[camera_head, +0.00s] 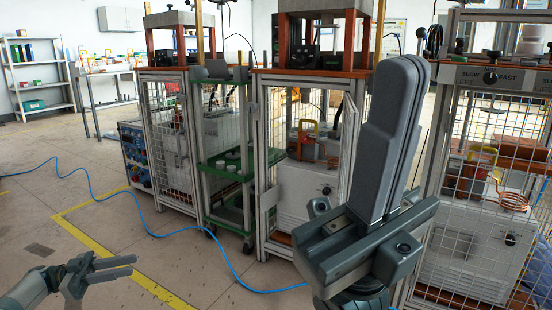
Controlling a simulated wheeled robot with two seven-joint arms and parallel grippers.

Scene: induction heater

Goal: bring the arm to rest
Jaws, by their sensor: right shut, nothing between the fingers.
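My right gripper (413,68) is large in the right half of the head view. Its grey fingers point up and lie together, shut and empty. It is in front of the caged machines and hides part of them. My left gripper (134,265) is low at the left edge, over the floor. Its two thin fingers point right, and nothing shows between them. Most of both arms is out of view.
Caged heater cabinets (292,170) stand across the middle, and another cage with a speed panel (490,77) stands at the right. A green trolley (226,168) stands between cabinets. A blue cable (150,235) crosses the floor. The left floor (50,205) is mostly clear.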

